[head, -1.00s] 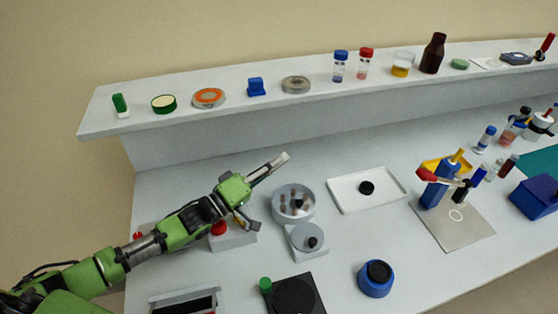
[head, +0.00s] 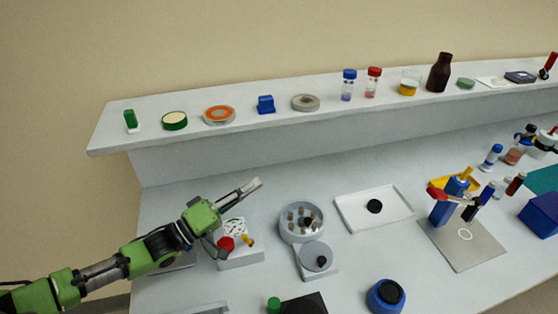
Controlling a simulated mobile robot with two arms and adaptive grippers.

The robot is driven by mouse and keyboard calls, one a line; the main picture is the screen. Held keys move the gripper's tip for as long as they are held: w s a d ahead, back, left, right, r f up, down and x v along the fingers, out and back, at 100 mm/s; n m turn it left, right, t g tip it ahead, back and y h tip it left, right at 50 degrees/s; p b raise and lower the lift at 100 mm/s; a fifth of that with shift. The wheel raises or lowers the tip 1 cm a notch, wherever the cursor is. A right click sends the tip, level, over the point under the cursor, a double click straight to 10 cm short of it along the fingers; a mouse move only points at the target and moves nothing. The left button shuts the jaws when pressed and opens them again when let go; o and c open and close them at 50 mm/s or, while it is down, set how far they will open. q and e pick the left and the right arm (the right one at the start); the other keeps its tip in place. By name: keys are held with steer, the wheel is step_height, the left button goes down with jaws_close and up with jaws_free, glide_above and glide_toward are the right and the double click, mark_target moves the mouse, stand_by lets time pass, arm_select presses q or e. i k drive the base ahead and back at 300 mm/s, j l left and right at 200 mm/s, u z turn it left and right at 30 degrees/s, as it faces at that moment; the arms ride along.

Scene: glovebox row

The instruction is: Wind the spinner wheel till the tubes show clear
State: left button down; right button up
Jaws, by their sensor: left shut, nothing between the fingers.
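The spinner is a round grey drum (head: 301,236) with several small brownish tubes in it around a dark middle. Directly in front of it, apparently joined, is a grey wheel (head: 312,253) with a black knob (head: 322,261). Whether the tubes' contents are clear is too small to tell. My left gripper (head: 252,187) is shut and empty, up and to the left of the drum, apart from both drum and wheel. My right gripper is not in view.
A box (head: 240,256) with a dial, red button and yellow lever stands under my left wrist, left of the drum. A white tray (head: 348,218) lies to the right. A blue-collared jar (head: 377,299) stands in front. A shelf (head: 150,141) of small items runs behind.

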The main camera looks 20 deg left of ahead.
mark_target(316, 256)
steer(key=k+j, duration=1.25)
